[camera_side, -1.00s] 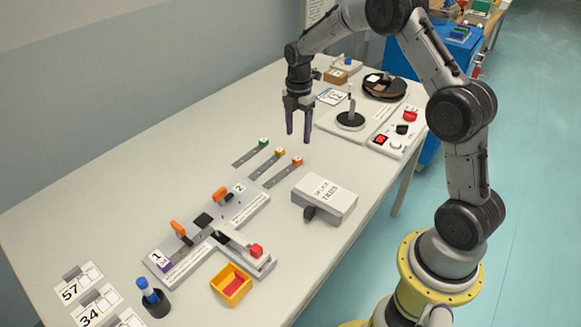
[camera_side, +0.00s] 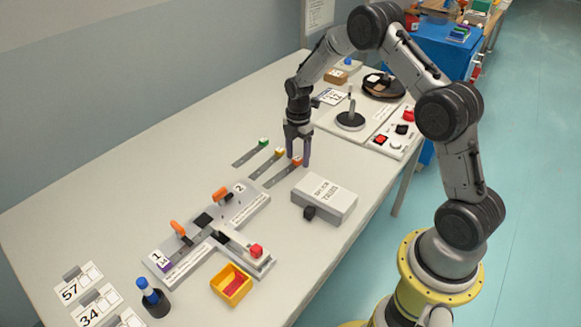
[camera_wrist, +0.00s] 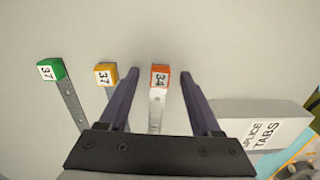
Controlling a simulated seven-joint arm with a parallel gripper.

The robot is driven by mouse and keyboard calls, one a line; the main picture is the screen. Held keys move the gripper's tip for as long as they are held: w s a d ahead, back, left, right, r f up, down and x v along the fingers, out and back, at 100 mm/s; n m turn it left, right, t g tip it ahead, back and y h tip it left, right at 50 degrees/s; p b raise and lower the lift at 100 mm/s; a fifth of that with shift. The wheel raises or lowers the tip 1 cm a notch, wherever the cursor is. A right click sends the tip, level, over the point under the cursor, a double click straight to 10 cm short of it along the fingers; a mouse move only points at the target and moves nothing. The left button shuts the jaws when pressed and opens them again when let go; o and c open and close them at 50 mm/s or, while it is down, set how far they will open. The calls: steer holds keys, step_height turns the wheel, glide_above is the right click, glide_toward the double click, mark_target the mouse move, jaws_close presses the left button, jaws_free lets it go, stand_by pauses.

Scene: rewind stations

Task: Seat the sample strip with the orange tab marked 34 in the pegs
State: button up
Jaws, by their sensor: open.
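The sample strip with the orange tab marked 34 (camera_wrist: 160,77) lies flat on the table, its grey band running toward my wrist. In the side view its orange tab (camera_side: 298,161) is partly hidden by my fingers. My gripper (camera_wrist: 160,74) is open, one finger on each side of this strip, low over the table; whether it touches is unclear. In the side view my gripper (camera_side: 298,160) points down. The peg station (camera_side: 183,272) is a light grey block marked 1 and 2, with orange levers (camera_side: 178,229). A purple-tabbed strip (camera_side: 163,264) lies at its side 1.
Left of my gripper lie strips with a yellow tab (camera_wrist: 105,75) and a green tab (camera_wrist: 51,69), both marked 37. A splice tabs box (camera_side: 324,196) stands close right. A yellow bin (camera_side: 231,286) and blue-capped bottle (camera_side: 150,296) stand near the front.

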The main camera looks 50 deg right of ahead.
jaws_close()
steer(key=shift+r, duration=0.15)
steer(key=shift+r, duration=0.25)
step_height(320, 180, up, 2)
steer(key=shift+r, duration=0.1)
steer(key=s+a+r, duration=0.4)
steer(key=s+r, duration=0.6)
steer(key=s, duration=0.3)
steer(key=shift+s, duration=0.25)
